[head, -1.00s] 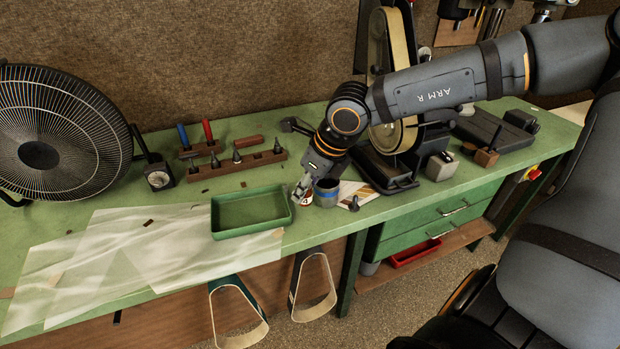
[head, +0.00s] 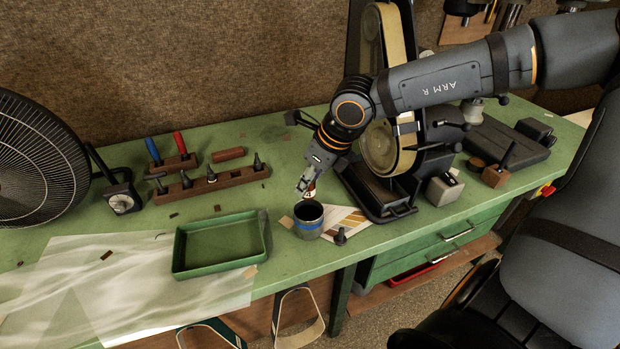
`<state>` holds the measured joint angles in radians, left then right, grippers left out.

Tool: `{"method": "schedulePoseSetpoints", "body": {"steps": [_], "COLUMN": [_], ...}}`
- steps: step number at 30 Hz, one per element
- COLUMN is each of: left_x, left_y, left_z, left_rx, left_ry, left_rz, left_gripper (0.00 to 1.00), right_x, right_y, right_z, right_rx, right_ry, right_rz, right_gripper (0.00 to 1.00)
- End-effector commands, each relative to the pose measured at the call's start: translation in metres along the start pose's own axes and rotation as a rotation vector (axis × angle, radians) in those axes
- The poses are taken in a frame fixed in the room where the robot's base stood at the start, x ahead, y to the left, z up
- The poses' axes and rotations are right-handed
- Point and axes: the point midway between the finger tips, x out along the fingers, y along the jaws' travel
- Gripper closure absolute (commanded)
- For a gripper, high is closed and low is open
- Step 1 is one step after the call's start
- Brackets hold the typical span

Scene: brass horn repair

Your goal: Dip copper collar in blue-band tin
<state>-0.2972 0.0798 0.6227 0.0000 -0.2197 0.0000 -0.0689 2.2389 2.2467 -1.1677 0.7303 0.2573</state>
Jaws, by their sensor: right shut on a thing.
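The blue-band tin (head: 309,226) is a small open grey can with a blue stripe, upright on the green bench near its front edge. My right gripper (head: 307,188) is shut on a small piece with coppery and pale parts, which I take to be the copper collar (head: 310,193). The piece is mostly hidden by the fingers. It shows just above the tin's far rim in the head view; whether it is over the mouth or behind it I cannot tell. My left gripper is not in view.
A green tray (head: 178,256) lies left of the tin. A small dark peg-like piece (head: 340,237) and a striped card (head: 345,218) lie right of it. A belt sander (head: 378,140) stands behind. Wooden tool racks (head: 215,184) and a fan (head: 35,160) are at left.

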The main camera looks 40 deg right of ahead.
Motion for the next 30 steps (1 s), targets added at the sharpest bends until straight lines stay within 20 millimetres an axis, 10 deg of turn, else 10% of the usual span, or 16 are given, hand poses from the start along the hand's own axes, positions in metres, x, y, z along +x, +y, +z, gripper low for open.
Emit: {"method": "schedulePoseSetpoints", "body": {"steps": [30], "left_x": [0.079], "left_y": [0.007], "left_z": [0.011], "left_rx": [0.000], "left_ry": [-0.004], "left_rz": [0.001], "left_gripper": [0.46], "right_x": [0.083], "right_y": [0.002], "right_z": [-0.037], "right_rx": [0.000], "right_ry": [0.012], "right_rz": [0.005], "right_gripper": [1.00]}}
